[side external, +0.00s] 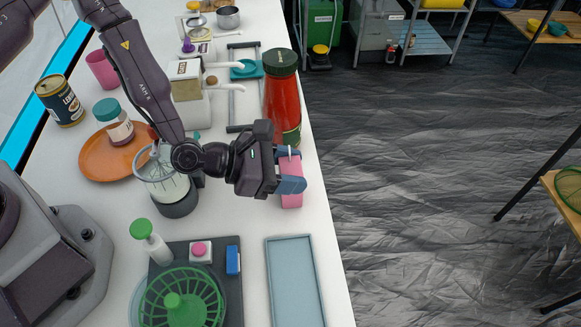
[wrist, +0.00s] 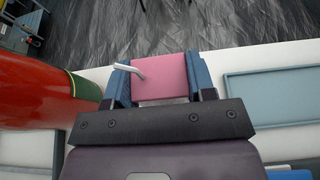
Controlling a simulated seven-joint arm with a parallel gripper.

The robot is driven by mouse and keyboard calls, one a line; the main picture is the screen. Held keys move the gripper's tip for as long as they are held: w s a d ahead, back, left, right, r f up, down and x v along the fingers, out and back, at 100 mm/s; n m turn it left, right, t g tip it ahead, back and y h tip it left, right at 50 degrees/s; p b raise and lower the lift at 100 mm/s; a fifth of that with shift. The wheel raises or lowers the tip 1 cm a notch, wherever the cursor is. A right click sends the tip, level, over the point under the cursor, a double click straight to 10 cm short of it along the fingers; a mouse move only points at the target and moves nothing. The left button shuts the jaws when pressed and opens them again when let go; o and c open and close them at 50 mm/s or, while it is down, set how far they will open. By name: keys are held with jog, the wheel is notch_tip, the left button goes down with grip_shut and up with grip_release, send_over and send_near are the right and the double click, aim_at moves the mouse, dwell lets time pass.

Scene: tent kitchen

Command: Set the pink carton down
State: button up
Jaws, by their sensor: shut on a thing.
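The pink carton (side external: 291,190) is between the blue fingers of my gripper (side external: 290,172), near the right edge of the white counter in the side external view. In the wrist view the pink carton (wrist: 160,76) fills the gap between both fingers of my gripper (wrist: 160,84), and a short white straw-like piece sticks out from it. My gripper is shut on it. I cannot tell whether the carton's underside touches the counter.
A tall red jar (side external: 282,98) with a green lid stands close beside the gripper. A blue-grey tray (side external: 295,284) lies nearer the camera; bare counter separates it from the carton. A blender (side external: 176,194) stands left. The counter edge drops to dark floor on the right.

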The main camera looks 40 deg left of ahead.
jog(key=shift+f, duration=0.1)
jog(key=o, duration=0.9)
jog(key=shift+s+a+r, duration=0.15)
jog(key=shift+a+r, duration=0.05)
jog(key=shift+a, duration=0.05)
jog(key=s+a+r, duration=0.2)
jog(key=s+r, duration=0.1)
jog(key=r, duration=0.5)
jog(key=shift+a+r, duration=0.4)
